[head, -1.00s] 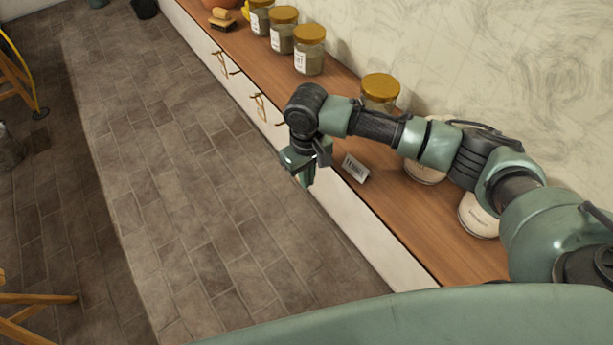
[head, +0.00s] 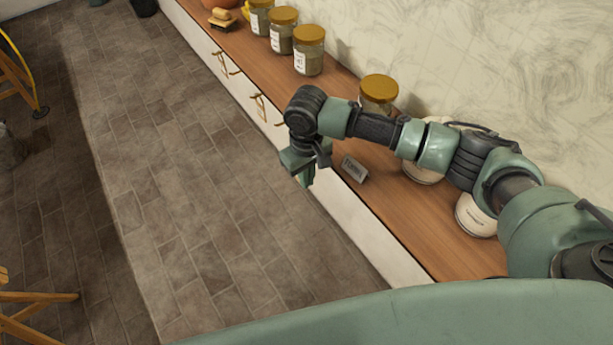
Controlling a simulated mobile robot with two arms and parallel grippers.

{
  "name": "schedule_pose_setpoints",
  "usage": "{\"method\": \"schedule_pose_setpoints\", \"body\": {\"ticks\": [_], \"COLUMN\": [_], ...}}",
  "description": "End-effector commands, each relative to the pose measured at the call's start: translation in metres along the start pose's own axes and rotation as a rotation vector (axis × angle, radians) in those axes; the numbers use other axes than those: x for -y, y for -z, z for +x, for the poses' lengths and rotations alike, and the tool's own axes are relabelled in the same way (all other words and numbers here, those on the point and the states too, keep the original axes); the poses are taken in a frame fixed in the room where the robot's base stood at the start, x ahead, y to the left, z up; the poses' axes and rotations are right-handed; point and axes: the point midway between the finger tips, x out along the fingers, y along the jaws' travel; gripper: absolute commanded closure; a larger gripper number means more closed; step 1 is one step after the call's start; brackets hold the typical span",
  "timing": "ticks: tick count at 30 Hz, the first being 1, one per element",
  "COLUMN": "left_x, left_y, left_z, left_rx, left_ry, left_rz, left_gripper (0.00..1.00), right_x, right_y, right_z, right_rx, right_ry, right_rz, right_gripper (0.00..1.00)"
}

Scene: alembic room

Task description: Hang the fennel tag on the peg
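A small grey card with dark lettering (head: 354,169) is on the wooden counter near its front edge, just right of my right gripper; its text is too small to read, so I cannot tell if it is the fennel tag. My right gripper (head: 306,178) points down just off the counter's front edge, beside the card and apart from it in the picture. Its fingers are partly hidden by its own body, and I see nothing clearly between them. I cannot make out a peg. My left gripper is not in view.
The tiled floor at left is mostly clear.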

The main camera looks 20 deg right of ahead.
Motion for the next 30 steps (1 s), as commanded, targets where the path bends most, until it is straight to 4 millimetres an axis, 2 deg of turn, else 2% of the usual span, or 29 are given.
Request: {"method": "schedule_pose_setpoints", "body": {"ticks": [30], "left_x": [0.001], "left_y": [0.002], "left_z": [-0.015], "left_rx": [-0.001], "left_ry": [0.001], "left_rz": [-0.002], "left_gripper": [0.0], "right_x": [-0.028], "right_y": [0.0], "right_z": [0.001], "right_rx": [0.0], "right_ry": [-0.001], "right_rz": [0.002], "right_gripper": [1.0]}}
